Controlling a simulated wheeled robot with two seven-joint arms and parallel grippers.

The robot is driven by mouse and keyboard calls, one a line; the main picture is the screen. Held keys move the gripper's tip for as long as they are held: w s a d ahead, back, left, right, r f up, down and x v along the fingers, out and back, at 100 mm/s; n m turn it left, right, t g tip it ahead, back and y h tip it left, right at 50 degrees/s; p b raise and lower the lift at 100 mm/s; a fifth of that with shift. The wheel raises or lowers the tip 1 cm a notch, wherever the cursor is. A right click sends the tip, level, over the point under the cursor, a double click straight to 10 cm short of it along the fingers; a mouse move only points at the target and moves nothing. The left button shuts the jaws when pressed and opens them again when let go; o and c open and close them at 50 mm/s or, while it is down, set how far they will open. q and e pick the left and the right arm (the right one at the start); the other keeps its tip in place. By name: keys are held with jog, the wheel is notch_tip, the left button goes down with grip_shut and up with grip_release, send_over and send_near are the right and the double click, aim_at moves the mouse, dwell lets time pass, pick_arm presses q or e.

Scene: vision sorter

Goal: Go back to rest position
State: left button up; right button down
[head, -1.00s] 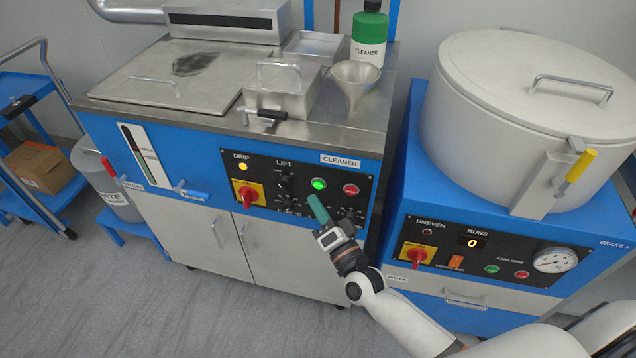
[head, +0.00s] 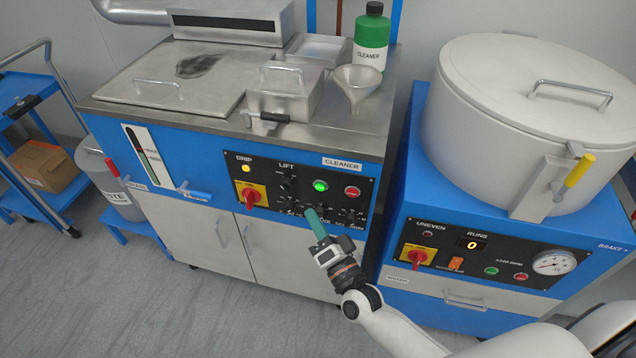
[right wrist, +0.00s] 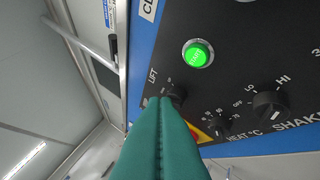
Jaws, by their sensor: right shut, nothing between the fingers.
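My right gripper (head: 316,222) is shut and empty, its green fingers pressed together in front of the lower part of the cleaner's black control panel (head: 268,202). In the right wrist view its closed fingers (right wrist: 161,115) point towards the panel, and I cannot tell whether they touch it. The lit green button (head: 320,187) is above the fingertips in the head view, and it also shows in the right wrist view (right wrist: 198,54). The fingers cover part of the lift knob (right wrist: 176,92) in the right wrist view. My left gripper is not in view.
The blue cleaner cabinet (head: 185,150) carries a steel funnel (head: 358,82) and a green cleaner bottle (head: 371,40) on top. To its right stands the spinner drum (head: 500,110) on a blue base with a gauge (head: 554,263). Grey floor (head: 120,300) is open at front left.

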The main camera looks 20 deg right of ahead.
jog(key=s+d+f+n+g+p, duration=0.1)
jog(key=s+f+n+g, duration=0.2)
jog(key=f, duration=0.7)
jog(key=s+d+f+n+g+h+p, duration=0.15)
jog(key=s+f+g, duration=0.3)
jog(key=f, duration=0.45)
jog(key=s+d+f+n+g+p, duration=0.1)
jog(key=s+f+n+g, duration=0.3)
jog(key=f, duration=0.6)
jog(key=s+d+f+n+g+h+p, duration=0.1)
jog(key=s+f+g, duration=0.3)
jog(key=s, duration=1.1)
jog(key=s+d+f+n+g+h, duration=0.1)
jog(key=s+d+f+n+g, duration=0.1)
jog(key=s+f, duration=0.7)
jog(key=s+d+g, duration=0.1)
jog(key=s+d, duration=0.1)
jog(key=s, duration=0.3)
jog(key=shift+s+f+g+p, duration=0.25)
jog(key=shift+s+g+p, duration=0.1)
jog(key=shift+d+n, duration=0.15)
jog(key=shift+n, duration=0.1)
dwell(1.6)
